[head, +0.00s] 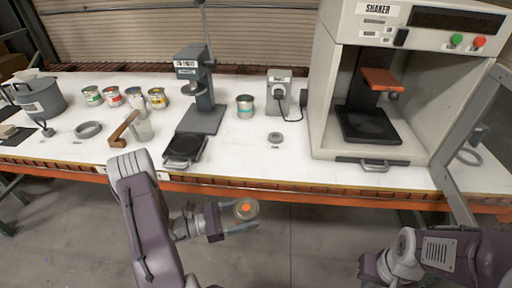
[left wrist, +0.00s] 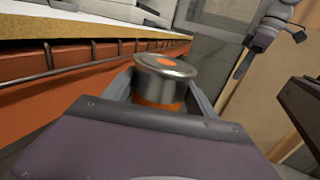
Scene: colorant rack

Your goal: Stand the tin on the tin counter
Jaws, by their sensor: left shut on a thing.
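The tin (head: 246,209) is a small metal can with an orange dot on its lid and an orange band. My left gripper (head: 232,222) is shut on it, in front of the bench's front edge and over the floor. In the left wrist view the tin (left wrist: 165,80) sits upright or slightly tilted between the fingers (left wrist: 160,105). The white counter top (head: 240,160) lies beyond the gripper; I cannot tell which part is the tin counter.
A dispenser (head: 205,95) with a black plate (head: 185,147), a teal-labelled can (head: 245,106), a grey ring (head: 275,138) and a large shaker (head: 325,90) stand on the counter. The front middle is clear.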

